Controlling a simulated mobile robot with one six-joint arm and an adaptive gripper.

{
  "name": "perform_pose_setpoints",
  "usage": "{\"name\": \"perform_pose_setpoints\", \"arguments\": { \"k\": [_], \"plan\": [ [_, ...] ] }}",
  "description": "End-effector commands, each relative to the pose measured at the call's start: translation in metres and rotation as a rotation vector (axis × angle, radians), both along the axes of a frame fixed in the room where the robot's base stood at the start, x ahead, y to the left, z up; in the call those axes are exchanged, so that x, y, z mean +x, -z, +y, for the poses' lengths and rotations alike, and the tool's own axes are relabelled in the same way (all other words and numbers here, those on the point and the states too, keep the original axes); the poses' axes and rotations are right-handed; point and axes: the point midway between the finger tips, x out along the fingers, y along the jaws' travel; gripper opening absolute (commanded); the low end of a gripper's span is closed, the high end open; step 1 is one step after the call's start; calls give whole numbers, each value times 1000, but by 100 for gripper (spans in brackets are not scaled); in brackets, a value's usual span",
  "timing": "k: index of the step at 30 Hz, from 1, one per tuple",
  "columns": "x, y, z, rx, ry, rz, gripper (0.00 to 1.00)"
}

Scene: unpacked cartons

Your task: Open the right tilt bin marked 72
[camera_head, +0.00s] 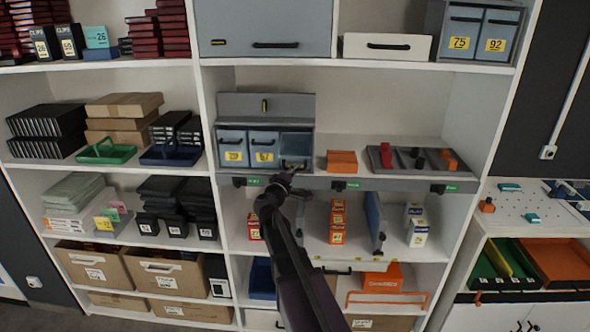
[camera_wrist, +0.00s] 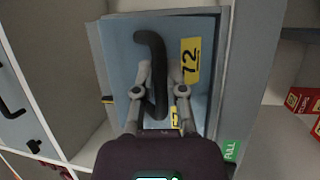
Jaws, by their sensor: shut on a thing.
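The right tilt bin marked 72 (camera_wrist: 122,58) is light blue, with a yellow 72 label and a black bar handle (camera_wrist: 152,50) on its front. My gripper (camera_wrist: 161,85) is shut on the handle, one finger on each side of it. In the head view my gripper (camera_head: 290,172) is at the low front of this right bin (camera_head: 296,143), the last in a row of three. The bin seems tilted outward there, with a darker inside showing above its front edge. My gripper hides part of its front.
Two shut blue bins, the left (camera_head: 232,147) and the middle (camera_head: 264,147), stand beside it in a grey housing. An orange block (camera_head: 341,161) and a grey tray (camera_head: 381,164) lie to the right. A green PULL tag (camera_wrist: 232,149) is close below the bin.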

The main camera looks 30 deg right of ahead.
Motion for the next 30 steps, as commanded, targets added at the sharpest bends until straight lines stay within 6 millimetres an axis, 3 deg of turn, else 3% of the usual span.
{"name": "perform_pose_setpoints", "arguments": {
  "k": [9,10,13,30],
  "plan": [
    [-1,-1,1,-2,1,1,0],
    [-1,0,1,-2,1,1,21],
    [-1,0,1,-2,0,1,51],
    [-2,2,4,-2,-2,0,51]
  ]
}}
